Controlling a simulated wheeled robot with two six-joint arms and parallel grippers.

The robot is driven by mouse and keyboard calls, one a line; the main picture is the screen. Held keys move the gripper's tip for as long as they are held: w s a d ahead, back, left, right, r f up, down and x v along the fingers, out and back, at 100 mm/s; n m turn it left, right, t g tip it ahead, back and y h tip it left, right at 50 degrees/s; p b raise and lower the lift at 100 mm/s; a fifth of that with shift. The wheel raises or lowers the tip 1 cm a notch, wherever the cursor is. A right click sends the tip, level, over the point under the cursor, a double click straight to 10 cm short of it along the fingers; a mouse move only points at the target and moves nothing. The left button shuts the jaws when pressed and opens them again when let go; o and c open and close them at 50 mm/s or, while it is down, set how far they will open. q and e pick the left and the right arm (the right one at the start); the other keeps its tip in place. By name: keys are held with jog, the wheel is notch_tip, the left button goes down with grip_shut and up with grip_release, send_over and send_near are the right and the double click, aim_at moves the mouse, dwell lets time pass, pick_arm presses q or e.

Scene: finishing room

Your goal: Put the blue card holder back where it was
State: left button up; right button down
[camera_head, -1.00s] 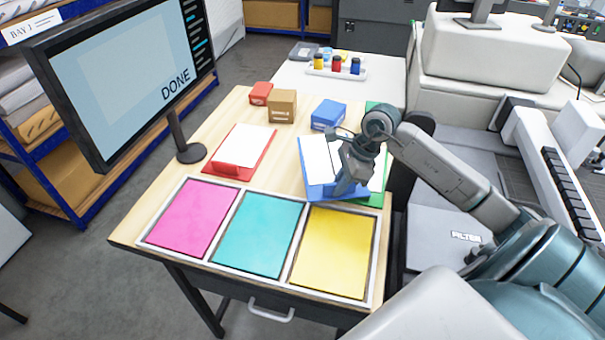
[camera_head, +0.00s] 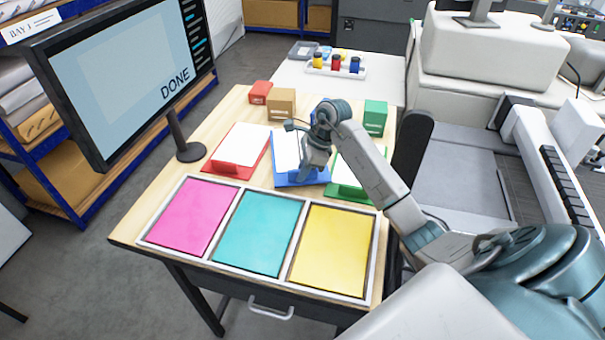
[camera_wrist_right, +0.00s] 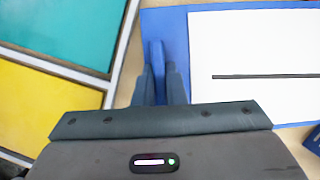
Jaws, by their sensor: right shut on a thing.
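The blue card holder (camera_head: 288,180) is a flat blue board with a white card on it. It lies between the red card holder (camera_head: 228,170) and the green card holder (camera_head: 343,190). My right gripper (camera_head: 312,170) is shut on its blue front lip. The right wrist view shows the fingers (camera_wrist_right: 160,85) closed around this lip, with the blue board (camera_wrist_right: 180,35) and white card beyond. I cannot tell whether the holder touches the table. My left gripper is not in view.
A framed tray with pink (camera_head: 192,213), teal (camera_head: 258,233) and yellow (camera_head: 333,248) panels fills the table's front. Red (camera_head: 260,92), brown (camera_head: 281,104) and green (camera_head: 375,117) boxes stand behind the holders. A monitor (camera_head: 120,80) stands at left.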

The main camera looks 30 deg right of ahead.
jog(key=shift+w+f, duration=0.1)
jog(key=shift+f, duration=0.3)
jog(key=shift+f, duration=0.1)
jog(key=shift+f, duration=0.1)
jog(key=c, duration=1.5)
grip_release()
jog(key=shift+r, duration=0.25)
jog(key=b+v, duration=0.5)
jog(key=v, duration=0.2)
jog(key=shift+d, duration=0.15)
jog(key=v, duration=0.3)
jog(key=shift+r, duration=0.4)
jog(key=shift+s+d+r+p, duration=0.15)
jog(key=shift+s+r+p, duration=0.2)
jog(key=shift+r+p, duration=0.15)
